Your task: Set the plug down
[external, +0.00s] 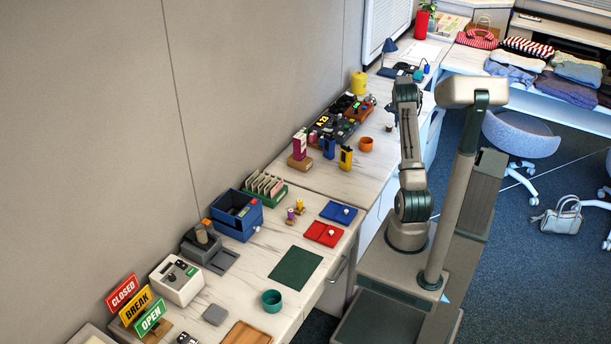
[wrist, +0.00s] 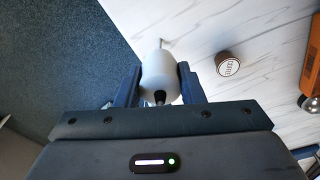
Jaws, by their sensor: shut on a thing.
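The plug (wrist: 160,77) is a pale grey, rounded body with a dark tip on the near side and a thin metal pin at the far side. In the wrist view my gripper (wrist: 158,88) is shut on it, one dark blue finger at each side. The plug shows against the front edge of the white marbled counter (wrist: 200,25), with floor to its left. I cannot tell its height above the counter.
An orange object (wrist: 311,88) is at the right edge. Outside, an orange bowl (external: 366,144) and a control panel (external: 335,127) stand on the counter. Dark carpet (wrist: 65,50) lies beyond the edge.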

